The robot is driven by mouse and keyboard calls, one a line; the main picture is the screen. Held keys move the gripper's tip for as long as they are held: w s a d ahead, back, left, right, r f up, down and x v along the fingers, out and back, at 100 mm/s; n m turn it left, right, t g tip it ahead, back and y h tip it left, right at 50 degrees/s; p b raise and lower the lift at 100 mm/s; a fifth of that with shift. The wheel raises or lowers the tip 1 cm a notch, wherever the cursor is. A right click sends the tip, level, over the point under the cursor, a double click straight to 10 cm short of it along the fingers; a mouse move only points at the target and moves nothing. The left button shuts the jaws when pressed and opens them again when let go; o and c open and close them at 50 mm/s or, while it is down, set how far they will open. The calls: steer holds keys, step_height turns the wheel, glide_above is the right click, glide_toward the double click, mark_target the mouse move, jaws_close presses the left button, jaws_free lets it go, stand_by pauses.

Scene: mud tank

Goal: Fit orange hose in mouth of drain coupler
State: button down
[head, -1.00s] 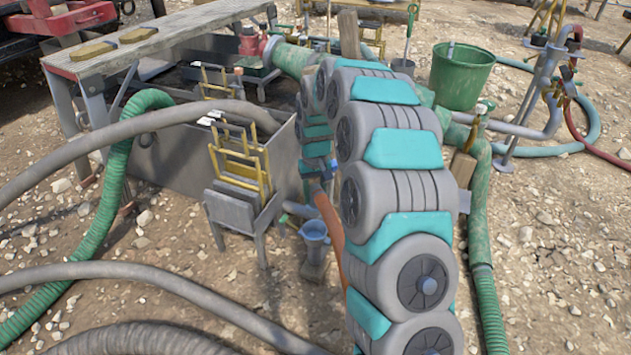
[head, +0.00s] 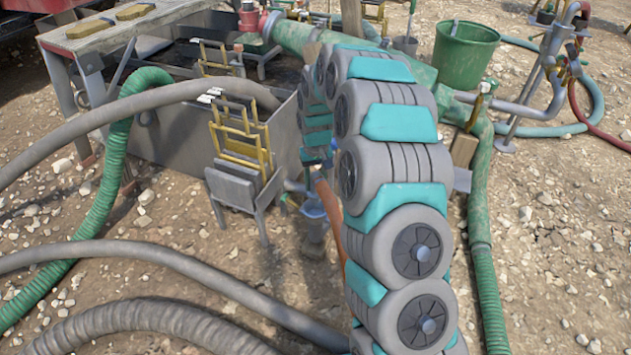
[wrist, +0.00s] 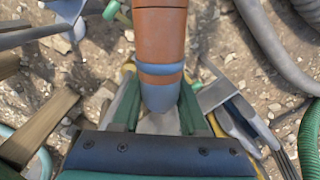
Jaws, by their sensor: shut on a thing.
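The orange hose (head: 327,205) hangs from my gripper (head: 317,160) in the head view, partly hidden by my arm. In the wrist view, my gripper (wrist: 160,98) is shut on the orange hose (wrist: 160,35) near its blue-grey banded end. The hose's end lies between the green jaws. A short grey-blue pipe stub (head: 296,187) leaves the tank's side just left of the hose; it looks like the drain coupler. Its mouth is not clear, being close to the hose and small. I see no contact between hose and stub.
A grey metal tank (head: 170,150) stands behind, with a stand of yellow frames (head: 240,150) left of the hose. Grey hoses (head: 150,255) cross the ground in front. A green pipe (head: 480,220) runs on the right.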

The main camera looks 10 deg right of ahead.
mark_target(316, 198)
steer(key=shift+f, duration=0.1)
stand_by(0.3)
steer(key=shift+f, duration=1.35)
steer(key=shift+f+b, duration=0.55)
steer(key=shift+f, duration=1.7)
stand_by(0.4)
steer(key=shift+c, duration=1.8)
jaws_free()
steer(key=shift+r, duration=0.1)
step_height(316, 198, up, 7)
steer(key=shift+r, duration=0.3)
